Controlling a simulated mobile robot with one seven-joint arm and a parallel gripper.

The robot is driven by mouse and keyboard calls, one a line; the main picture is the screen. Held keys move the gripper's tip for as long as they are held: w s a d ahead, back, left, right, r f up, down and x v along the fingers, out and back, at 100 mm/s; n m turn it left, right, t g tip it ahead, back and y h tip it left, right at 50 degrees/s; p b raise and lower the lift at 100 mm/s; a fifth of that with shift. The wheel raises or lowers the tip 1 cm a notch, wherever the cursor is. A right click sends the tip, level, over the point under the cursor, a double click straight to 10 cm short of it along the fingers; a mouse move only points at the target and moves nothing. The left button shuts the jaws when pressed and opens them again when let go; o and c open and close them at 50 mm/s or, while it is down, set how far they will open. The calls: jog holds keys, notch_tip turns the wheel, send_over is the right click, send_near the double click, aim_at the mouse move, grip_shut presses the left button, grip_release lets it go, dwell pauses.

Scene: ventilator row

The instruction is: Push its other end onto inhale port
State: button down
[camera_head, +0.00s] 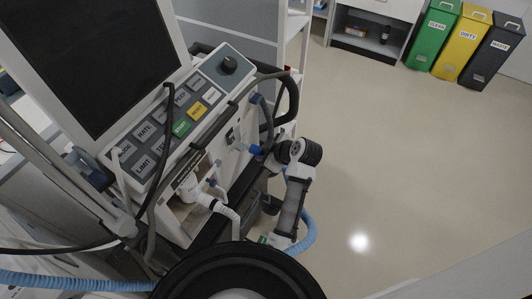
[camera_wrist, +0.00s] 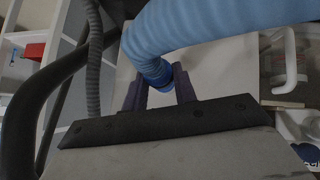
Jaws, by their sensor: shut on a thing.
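My gripper (camera_wrist: 160,86) is shut on the blue corrugated hose (camera_wrist: 205,25), with dark fingers either side of its end cuff. In the head view my gripper (camera_head: 272,158) is against the right part of the ventilator's front, partly hidden by my wrist. The blue cuff (camera_head: 255,149) points left at a small pale port (camera_head: 239,146) on the ventilator (camera_head: 207,150); I cannot tell whether they touch. The blue hose hangs in a loop behind my forearm (camera_head: 307,232). Port labels are too small to read.
A white elbow and hose (camera_head: 222,207) stick out lower left on the ventilator front. A dark curved handle or hose (camera_head: 292,95) arches right of the control panel (camera_head: 175,125). Green, yellow and dark bins (camera_head: 458,40) stand far right. The floor (camera_head: 400,150) to the right is clear.

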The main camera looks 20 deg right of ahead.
jog(key=shift+w+a, duration=0.5)
dwell(0.9)
jog(key=c, duration=1)
grip_release()
jog(key=shift+c, duration=0.2)
jog(key=b+v, duration=0.2)
jog(key=v, duration=1.2)
jog(key=shift+b, duration=0.3)
jog(key=shift+f, duration=0.1)
